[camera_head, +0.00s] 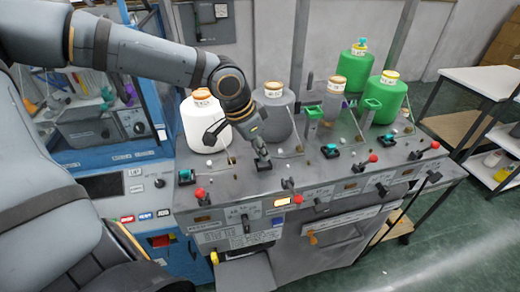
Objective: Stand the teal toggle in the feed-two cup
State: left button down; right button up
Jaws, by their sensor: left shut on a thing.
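My left gripper (261,157) reaches down from the upper left onto the front deck of the knitting machine. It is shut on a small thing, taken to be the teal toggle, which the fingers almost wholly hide. Its tips are right over a small dark square cup (263,166), second from the left in the row. Whether the toggle touches the cup or is upright I cannot tell. Similar dark cups with teal pieces stand at the left (186,176), to the right (330,151) and further right (387,141). My right gripper is not in view.
Behind the row stand a white cone (203,128), a grey cone (275,118) and green cones (382,100). Red-knobbed levers (199,193) line the front edge, with thin rods nearby. A white shelf (485,80) stands at the right.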

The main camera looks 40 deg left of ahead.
pick_arm(q)
jog(key=shift+f, duration=0.25)
jog(key=shift+f+b, duration=0.3)
jog(key=shift+f, duration=0.2)
jog(key=shift+f, duration=0.1)
jog(key=shift+s+d+f, duration=0.1)
jog(key=shift+s+f, duration=0.1)
jog(key=shift+s, duration=0.05)
jog(key=c, duration=1.3)
grip_release()
jog(key=shift+d+f, duration=0.1)
jog(key=shift+w, duration=0.1)
